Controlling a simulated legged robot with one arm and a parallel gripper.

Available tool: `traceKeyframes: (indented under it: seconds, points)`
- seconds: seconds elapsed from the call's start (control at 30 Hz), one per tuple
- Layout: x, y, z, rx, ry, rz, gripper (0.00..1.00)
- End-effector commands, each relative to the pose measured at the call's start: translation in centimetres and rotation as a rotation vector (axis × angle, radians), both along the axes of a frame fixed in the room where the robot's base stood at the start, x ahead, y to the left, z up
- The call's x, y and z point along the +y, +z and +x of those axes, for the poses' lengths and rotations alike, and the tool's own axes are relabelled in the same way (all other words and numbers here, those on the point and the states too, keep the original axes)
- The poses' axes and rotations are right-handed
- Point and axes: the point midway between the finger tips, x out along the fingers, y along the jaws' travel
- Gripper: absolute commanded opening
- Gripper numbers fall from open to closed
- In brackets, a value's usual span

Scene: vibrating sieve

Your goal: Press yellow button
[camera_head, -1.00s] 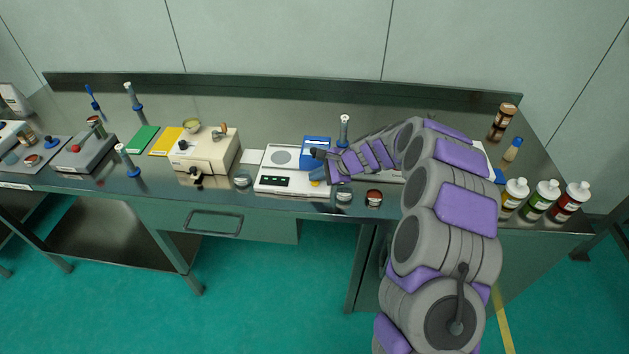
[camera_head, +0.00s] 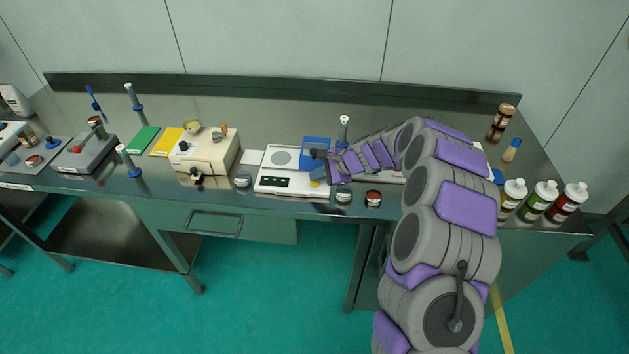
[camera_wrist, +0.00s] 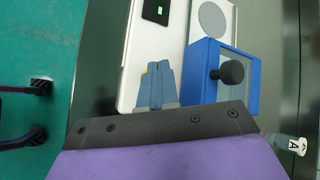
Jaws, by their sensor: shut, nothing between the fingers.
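The yellow button (camera_head: 317,173) shows as a small yellow patch at the right end of the white device (camera_head: 268,183), in front of the blue box (camera_head: 316,147). In the wrist view only a sliver of yellow (camera_wrist: 147,72) shows, at the left edge of my gripper's fingertips (camera_wrist: 157,68). My gripper is shut and empty, with its fingertips over the white device, beside the blue box (camera_wrist: 205,65) with its black knob (camera_wrist: 231,72). The fingers hide most of the button. I cannot tell whether they touch it.
A beige machine (camera_head: 206,153) stands to the left, with yellow (camera_head: 166,142) and green (camera_head: 141,140) mats beyond. Small jars (camera_head: 373,198) stand near the bench's front edge. Bottles (camera_head: 540,200) stand at the right end. A blue-based stand (camera_head: 343,131) rises behind the blue box.

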Motion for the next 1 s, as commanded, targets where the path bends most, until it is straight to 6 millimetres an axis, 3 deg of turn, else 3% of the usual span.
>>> traceKeyframes:
  seconds: [0.17,0.73,1.0]
  points:
    - [0.0,0.6,0.0,0.0,0.0,0.0,0.0]
    - [0.0,5.7,0.0,0.0,-0.001,0.001,0.0]
    - [0.0,6.0,0.0,0.0,0.0,0.0,0.0]
